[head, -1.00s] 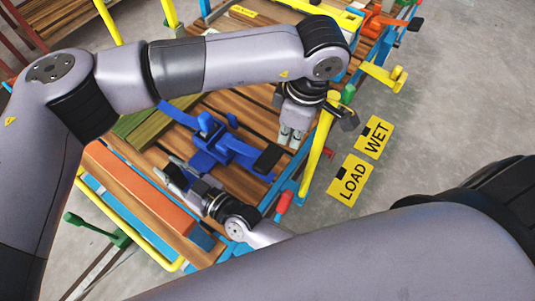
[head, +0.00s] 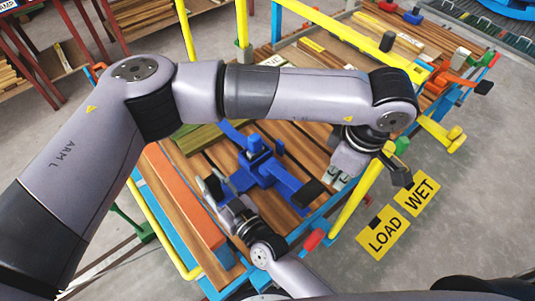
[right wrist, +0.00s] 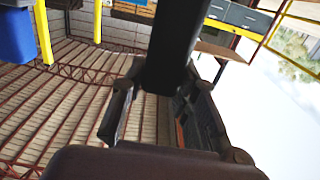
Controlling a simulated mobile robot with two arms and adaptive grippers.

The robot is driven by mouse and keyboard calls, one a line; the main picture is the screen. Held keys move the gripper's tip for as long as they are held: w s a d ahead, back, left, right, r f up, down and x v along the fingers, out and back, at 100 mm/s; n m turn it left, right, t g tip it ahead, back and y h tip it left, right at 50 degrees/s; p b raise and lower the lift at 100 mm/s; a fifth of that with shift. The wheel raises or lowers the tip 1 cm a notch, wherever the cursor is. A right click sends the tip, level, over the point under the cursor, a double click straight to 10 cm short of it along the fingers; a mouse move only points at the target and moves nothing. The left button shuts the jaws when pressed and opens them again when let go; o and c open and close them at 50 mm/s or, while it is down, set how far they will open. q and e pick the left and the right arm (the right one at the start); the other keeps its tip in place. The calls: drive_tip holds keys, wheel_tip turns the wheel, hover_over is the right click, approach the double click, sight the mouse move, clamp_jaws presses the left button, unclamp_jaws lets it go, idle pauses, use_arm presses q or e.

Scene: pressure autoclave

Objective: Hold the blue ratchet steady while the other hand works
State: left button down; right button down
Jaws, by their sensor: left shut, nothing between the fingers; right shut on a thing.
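The blue ratchet (head: 262,165) lies across the wooden slats of the rack in the head view, with a dark pad at its right end. My right gripper (head: 214,187) is at the ratchet's lower left end, reached from below. In the right wrist view a dark bar (right wrist: 175,50) runs between its fingers, and it is shut on this bar. The bar appears to be part of the ratchet, but the join is hidden. My left gripper (head: 338,178) points down over the rack's right side, right of the ratchet. It is shut and empty, partly hidden by its wrist.
An orange beam (head: 184,205) and a green plank (head: 198,138) lie left of the ratchet. Yellow posts and a yellow rail (head: 355,205) edge the rack.

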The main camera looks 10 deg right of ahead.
idle(0.3)
drive_tip(key=c, duration=1.2)
unclamp_jaws()
